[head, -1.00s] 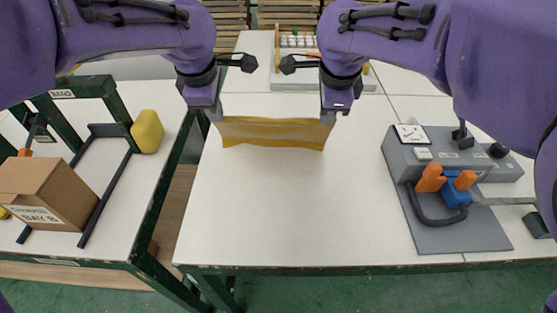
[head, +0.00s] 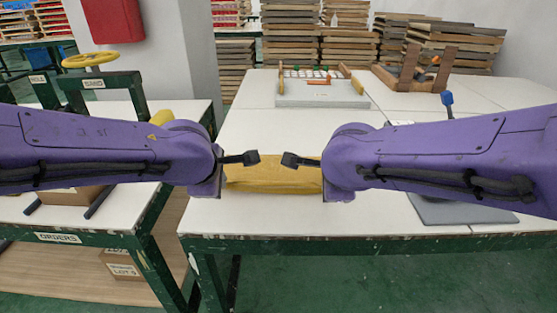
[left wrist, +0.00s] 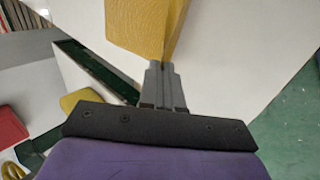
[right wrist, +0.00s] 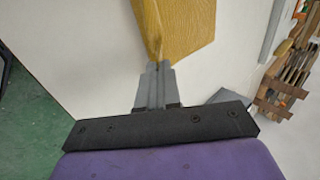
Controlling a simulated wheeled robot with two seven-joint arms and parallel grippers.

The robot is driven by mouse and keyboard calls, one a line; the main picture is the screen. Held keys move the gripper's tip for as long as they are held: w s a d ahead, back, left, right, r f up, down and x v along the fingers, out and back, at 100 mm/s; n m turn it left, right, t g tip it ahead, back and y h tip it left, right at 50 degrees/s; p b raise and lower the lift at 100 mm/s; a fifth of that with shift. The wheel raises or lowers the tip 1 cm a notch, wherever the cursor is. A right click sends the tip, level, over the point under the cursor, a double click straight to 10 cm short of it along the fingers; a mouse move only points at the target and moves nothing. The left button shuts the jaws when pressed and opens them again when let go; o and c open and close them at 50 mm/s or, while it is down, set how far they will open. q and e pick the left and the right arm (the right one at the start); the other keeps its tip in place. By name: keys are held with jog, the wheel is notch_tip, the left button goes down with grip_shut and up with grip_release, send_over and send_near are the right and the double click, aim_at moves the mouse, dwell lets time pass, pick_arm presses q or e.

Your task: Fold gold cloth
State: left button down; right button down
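The gold cloth (head: 275,176) is stretched between my two grippers, low over or on the white table near its front edge. In the left wrist view my left gripper (left wrist: 165,68) is shut on an end of the gold cloth (left wrist: 143,27). In the right wrist view my right gripper (right wrist: 156,68) is shut on the other end of the cloth (right wrist: 182,25). The cloth appears folded over in both wrist views. I cannot tell how much of it touches the table.
The white table (head: 255,215) is bare around the cloth. A grey board with a rack (head: 322,93) stands at the back. A grey fixture plate (head: 460,212) at the right is mostly hidden by my right arm. A side table at the left holds a box and a yellow object (head: 161,117).

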pick_arm(q)
jog(key=shift+s+d+f, duration=0.15)
jog(key=shift+s+f, duration=0.15)
pick_arm(e)
jog(key=shift+s+d+f, duration=0.1)
jog(key=shift+s+f, duration=0.2)
jog(key=shift+s, duration=0.05)
pick_arm(q)
jog(key=c, duration=1.7)
grip_release()
pick_arm(e)
jog(key=c, duration=1.7)
grip_release()
jog(key=shift+w, duration=0.1)
pick_arm(q)
jog(key=o, duration=0.7)
pick_arm(e)
jog(key=o, duration=0.7)
pick_arm(q)
jog(key=shift+r, duration=0.1)
jog(key=s+r, duration=0.4)
jog(key=r, duration=0.5)
pick_arm(e)
jog(key=s+r, duration=0.4)
jog(key=r, duration=0.5)
pick_arm(q)
jog(key=shift+f, duration=0.15)
